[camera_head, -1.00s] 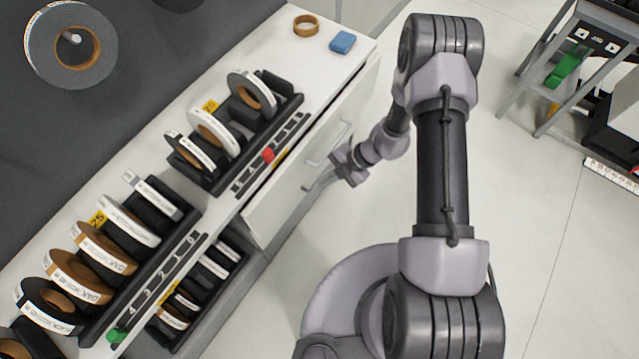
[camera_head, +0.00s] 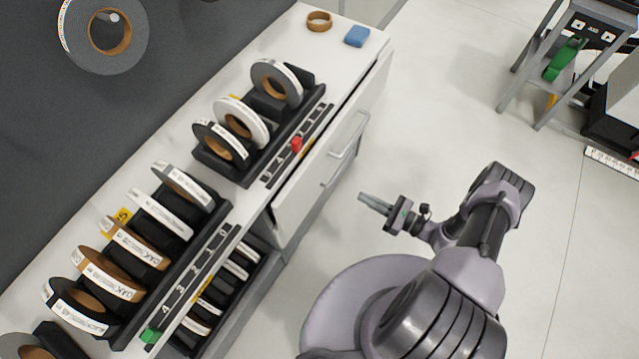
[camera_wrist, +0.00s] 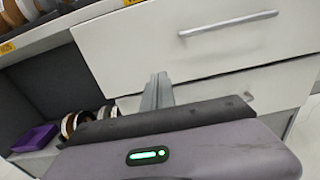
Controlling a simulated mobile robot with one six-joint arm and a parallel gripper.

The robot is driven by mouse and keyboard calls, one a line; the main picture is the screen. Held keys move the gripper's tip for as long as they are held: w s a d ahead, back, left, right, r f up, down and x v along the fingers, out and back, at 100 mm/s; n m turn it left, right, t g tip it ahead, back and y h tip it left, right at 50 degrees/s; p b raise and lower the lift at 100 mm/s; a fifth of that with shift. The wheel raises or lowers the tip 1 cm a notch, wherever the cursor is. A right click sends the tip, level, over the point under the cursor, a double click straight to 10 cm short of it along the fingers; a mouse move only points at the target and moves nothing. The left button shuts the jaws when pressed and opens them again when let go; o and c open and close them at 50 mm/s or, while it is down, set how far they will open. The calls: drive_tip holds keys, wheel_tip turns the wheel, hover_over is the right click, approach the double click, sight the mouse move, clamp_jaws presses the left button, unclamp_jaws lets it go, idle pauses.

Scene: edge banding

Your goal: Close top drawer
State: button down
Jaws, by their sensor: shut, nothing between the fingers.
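The top drawer (camera_head: 300,197) is in the white cabinet under the counter, left of my arm. A narrow dark gap shows between its front and the counter edge, so it seems to stand slightly out; how far, I cannot tell. Its bar handle (camera_head: 351,135) faces my side. In the wrist view the drawer front (camera_wrist: 140,40) fills the upper right, with the handle (camera_wrist: 228,25) on it. My gripper (camera_head: 374,203) is shut and empty, apart from the drawer fronts. Its fingers also show in the wrist view (camera_wrist: 157,92), overlapping the lower drawer front (camera_wrist: 200,90).
Edge-banding rolls stand in black racks on the white counter (camera_head: 330,45) and on a shelf below. A tan ring (camera_head: 319,21) and a blue block (camera_head: 357,36) lie at its far end. A grey stand (camera_head: 545,70) is at upper right. Floor right of the drawers is clear.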

sight(320, 172)
drive_tip(key=b+x, duration=0.2)
drive_tip(key=x, duration=1.1)
drive_tip(key=shift+w+a, duration=0.25)
drive_tip(key=shift+w, duration=0.15)
drive_tip(key=b+x, duration=0.1)
drive_tip(key=x, duration=0.3)
drive_tip(key=shift+a+f, duration=0.1)
drive_tip(key=shift+f, duration=0.05)
drive_tip(key=shift+w+r, duration=0.15)
drive_tip(key=shift+r, duration=0.1)
